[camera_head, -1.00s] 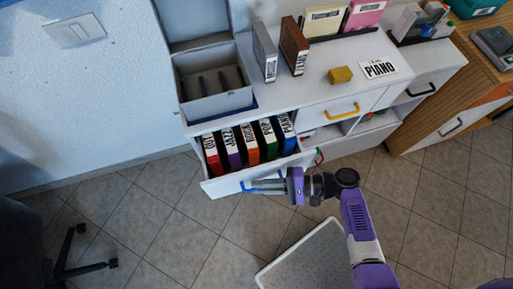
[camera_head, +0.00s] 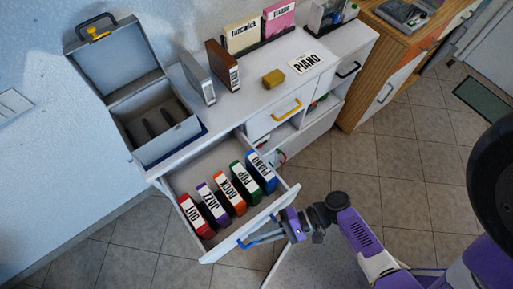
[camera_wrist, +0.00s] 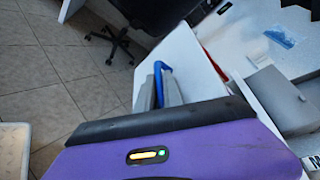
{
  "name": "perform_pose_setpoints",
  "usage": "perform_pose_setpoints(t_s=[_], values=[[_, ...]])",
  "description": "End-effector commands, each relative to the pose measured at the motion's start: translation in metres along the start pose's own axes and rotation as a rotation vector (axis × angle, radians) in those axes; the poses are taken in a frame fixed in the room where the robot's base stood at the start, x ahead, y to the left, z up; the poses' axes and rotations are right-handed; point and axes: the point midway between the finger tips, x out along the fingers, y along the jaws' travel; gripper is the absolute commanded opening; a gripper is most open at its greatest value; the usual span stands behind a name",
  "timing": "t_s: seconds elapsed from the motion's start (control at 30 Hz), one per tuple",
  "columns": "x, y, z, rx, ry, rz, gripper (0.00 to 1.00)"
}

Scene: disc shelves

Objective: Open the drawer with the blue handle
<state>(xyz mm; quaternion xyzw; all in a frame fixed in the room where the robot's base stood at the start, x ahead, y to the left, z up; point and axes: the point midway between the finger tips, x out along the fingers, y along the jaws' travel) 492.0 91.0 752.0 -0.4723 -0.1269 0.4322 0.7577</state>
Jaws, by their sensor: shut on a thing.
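The drawer (camera_head: 285,205) is pulled well out of the white cabinet and holds several upright labelled cases, from OUT to PIANO. Its blue handle (camera_head: 241,244) is on the outer face of the drawer front. My gripper (camera_head: 258,238) reaches it from the lower right and is shut on it. In the wrist view the blue handle (camera_wrist: 159,70) shows between my grey fingertips (camera_wrist: 160,90), against the white drawer front. Part of the handle is hidden by the fingers.
An open grey box (camera_head: 155,125), two upright cases, a small yellow block (camera_head: 273,79) and a PIANO card (camera_head: 306,63) stand or lie on the cabinet top. A yellow-handled drawer (camera_head: 287,110) is shut. A dark office chair (camera_wrist: 115,35) stands on the tiled floor.

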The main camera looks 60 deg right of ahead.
Motion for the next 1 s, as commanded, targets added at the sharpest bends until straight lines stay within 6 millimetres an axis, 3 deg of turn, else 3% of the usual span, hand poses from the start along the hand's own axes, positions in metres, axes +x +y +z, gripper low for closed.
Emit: perform_pose_setpoints(t_s=[0.33, 0.4, 0.73, 1.0], values=[[-0.001, 0.001, -0.001, 0.001, 0.005, 0.001, 0.0], [-0.001, 0.001, -0.001, 0.001, 0.004, 0.002, 0.2], [-0.002, 0.001, 0.0, 0.0, 0.002, 0.0, 0.2], [-0.036, 0.002, -0.002, 0.0, 0.004, 0.001, 0.2]])
